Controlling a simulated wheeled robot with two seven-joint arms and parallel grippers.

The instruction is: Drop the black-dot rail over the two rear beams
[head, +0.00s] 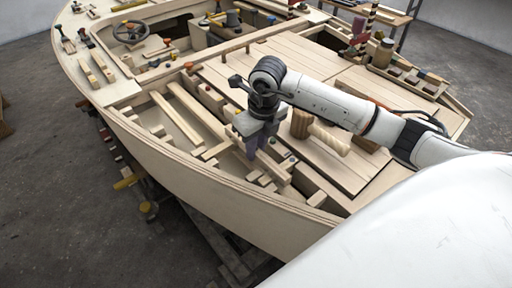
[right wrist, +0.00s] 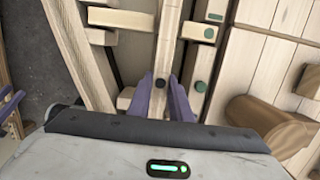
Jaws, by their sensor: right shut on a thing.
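My right gripper (head: 256,145) is low over the open near side of the hull, pointing down. In the right wrist view its purple fingers (right wrist: 171,98) are shut on a long pale wooden rail (right wrist: 169,45), which runs away between them. In the head view part of this rail (head: 273,168) shows beyond the fingers. My left gripper is not in view.
A strip with a dark green dot (right wrist: 201,87) lies just right of the rail. A wooden cylinder (right wrist: 265,120) is near the gripper on the right. The hull's near side wall (head: 190,160) borders the space, and planked deck (head: 290,50) lies behind.

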